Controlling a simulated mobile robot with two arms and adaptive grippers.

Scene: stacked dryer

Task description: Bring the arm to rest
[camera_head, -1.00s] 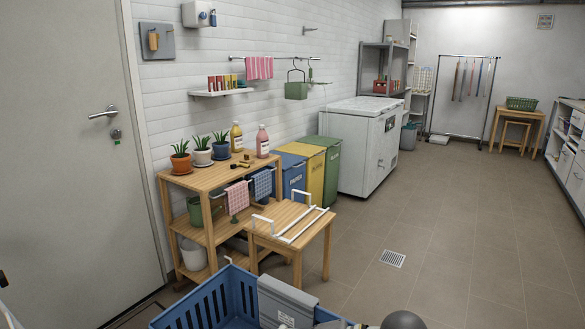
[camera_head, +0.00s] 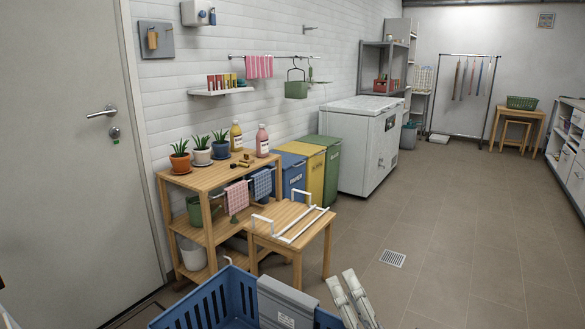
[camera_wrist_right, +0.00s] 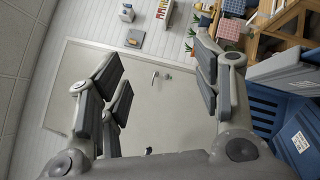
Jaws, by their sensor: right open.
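My right gripper (camera_head: 342,275) rises from the bottom edge of the head view, to the right of the blue basket (camera_head: 203,303). It holds nothing that I can see. In the right wrist view its fingers (camera_wrist_right: 160,72) stand wide apart, with the grey door (camera_wrist_right: 150,105) showing in the gap behind them. The rest of my right arm is hidden below the head view. My left gripper does not show in either view.
Open tiled floor (camera_head: 450,230) lies to the right, with a drain grate (camera_head: 392,258).

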